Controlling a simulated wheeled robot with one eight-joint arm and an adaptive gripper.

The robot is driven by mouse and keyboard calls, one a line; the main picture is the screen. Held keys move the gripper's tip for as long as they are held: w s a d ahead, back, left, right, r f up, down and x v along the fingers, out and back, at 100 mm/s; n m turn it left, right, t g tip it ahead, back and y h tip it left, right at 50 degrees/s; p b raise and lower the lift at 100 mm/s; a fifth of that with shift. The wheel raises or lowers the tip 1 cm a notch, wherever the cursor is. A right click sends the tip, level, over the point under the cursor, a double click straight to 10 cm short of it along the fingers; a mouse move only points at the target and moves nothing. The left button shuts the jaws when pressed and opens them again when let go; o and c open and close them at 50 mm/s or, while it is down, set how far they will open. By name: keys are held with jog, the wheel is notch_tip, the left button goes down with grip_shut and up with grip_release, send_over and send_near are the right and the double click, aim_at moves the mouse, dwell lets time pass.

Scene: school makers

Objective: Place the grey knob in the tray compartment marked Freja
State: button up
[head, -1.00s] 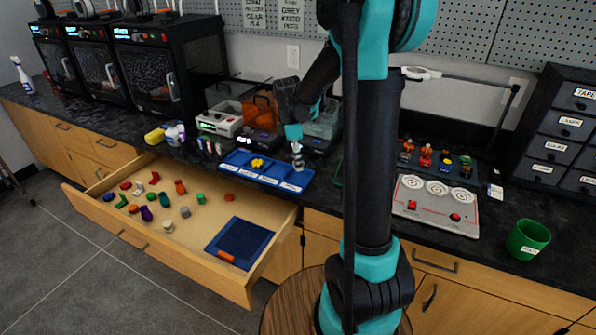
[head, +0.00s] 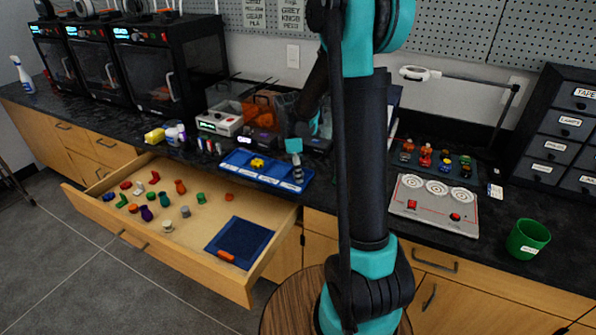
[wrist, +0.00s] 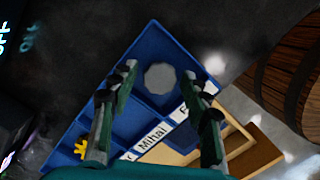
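In the wrist view, the grey knob (wrist: 160,77) is a pale many-sided disc in the end compartment of the blue tray (wrist: 152,32). The label beside this compartment starts with F; the right finger hides the rest. The neighbouring label reads Mihai. My gripper (wrist: 158,72) is open, with a fingertip on each side of the knob and a visible gap to it. In the head view, my gripper (head: 298,178) is low over the right end of the blue tray (head: 262,180), and the knob is hard to make out there. A yellow piece (head: 257,163) lies in another compartment.
An open drawer (head: 190,262) below the tray holds several coloured knobs and a dark blue mat (head: 240,241). Printers (head: 160,70) stand at the back left. A grey panel (head: 434,205) and a green cup (head: 527,239) are on the counter at right.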

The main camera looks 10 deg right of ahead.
jog(key=shift+r, duration=0.1)
notch_tip(320, 180, up, 12)
jog(key=a, duration=0.1)
jog(key=s+d+f+m+t, duration=0.1)
jog(key=s+f+m, duration=0.3)
jog(key=s, duration=0.3)
jog(key=s+d+f+m+t+y, duration=0.1)
jog(key=s+d+f+m+t, duration=0.1)
jog(key=s+f+m, duration=0.2)
jog(key=s+d+f+m+t, duration=0.1)
jog(key=s+f+m, duration=0.3)
jog(key=s+m, duration=0.4)
jog(key=s+d, duration=0.1)
jog(key=s, duration=0.2)
jog(key=shift+m, duration=0.4)
